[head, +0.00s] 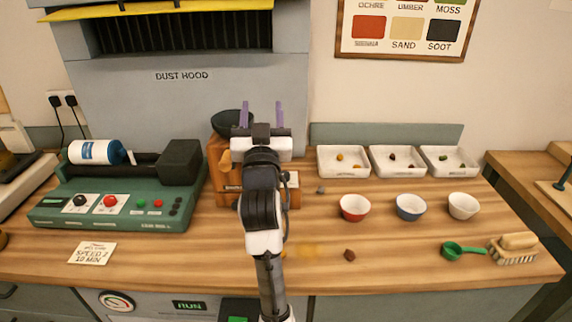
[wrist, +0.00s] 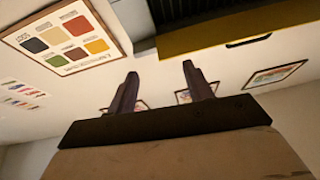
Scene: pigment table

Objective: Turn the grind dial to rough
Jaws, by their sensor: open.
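My gripper (head: 262,105) is open and empty, its two purple fingers pointing up in front of the dust hood. In the wrist view my gripper (wrist: 160,72) shows spread fingers with nothing between them. Behind my arm stands an orange-brown wooden box (head: 222,178) with a black bowl (head: 226,124) on top and a small light-wood piece at its upper front. A label low on its front is too small and partly covered to read. My arm hides much of its front. I cannot make out a dial marked for grind; the wrist view shows none.
A green roller machine (head: 110,213) with black and red knobs stands left, a speed note (head: 92,253) before it. A gauge (head: 117,301) is on the counter front.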

